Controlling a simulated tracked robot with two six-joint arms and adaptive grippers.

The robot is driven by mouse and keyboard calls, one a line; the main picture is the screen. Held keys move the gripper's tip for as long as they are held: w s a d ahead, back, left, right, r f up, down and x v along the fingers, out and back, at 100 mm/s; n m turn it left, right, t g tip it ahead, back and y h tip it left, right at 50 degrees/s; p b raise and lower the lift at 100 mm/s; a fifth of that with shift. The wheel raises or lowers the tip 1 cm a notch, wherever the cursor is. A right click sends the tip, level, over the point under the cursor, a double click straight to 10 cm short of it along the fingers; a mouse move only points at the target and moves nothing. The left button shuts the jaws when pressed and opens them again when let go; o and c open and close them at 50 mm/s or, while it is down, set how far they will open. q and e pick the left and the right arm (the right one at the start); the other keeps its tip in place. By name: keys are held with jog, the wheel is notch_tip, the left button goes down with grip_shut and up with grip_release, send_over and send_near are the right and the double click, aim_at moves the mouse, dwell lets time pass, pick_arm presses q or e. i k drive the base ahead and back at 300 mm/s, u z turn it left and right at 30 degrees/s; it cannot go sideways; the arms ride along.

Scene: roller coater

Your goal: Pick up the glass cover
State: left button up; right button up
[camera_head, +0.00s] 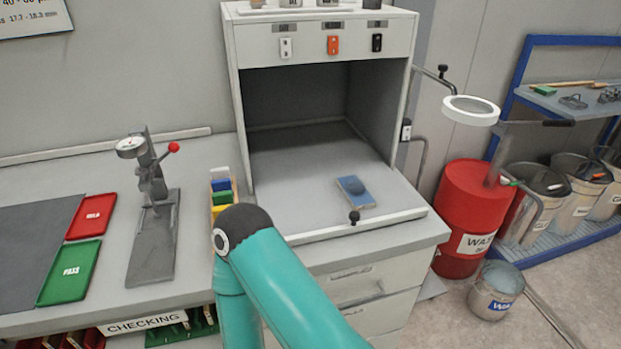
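I cannot clearly make out a glass cover. Inside the open white booth (320,42), a small blue flat block (362,198) lies on the grey floor, with a darker rounded patch on it that I cannot identify. A black knob (354,216) stands near the booth's front edge, close to the block. Neither of my grippers is in view. A teal arm link of mine rises from the bottom middle, left of the booth opening, and hides part of the counter and drawers.
The counter holds a dial gauge stand (153,240), a red tray (91,216), a green tray (70,272) and a small box of coloured items (222,190). At the right are a ring lamp (471,110), a red waste drum (470,215) and a bucket (496,290).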

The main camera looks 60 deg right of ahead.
aim_at(355, 186)
jog(key=z, duration=0.1)
jog(key=k, duration=1.7)
jog(key=z, duration=0.8)
jog(key=i, duration=1)
jog(key=z, duration=0.1)
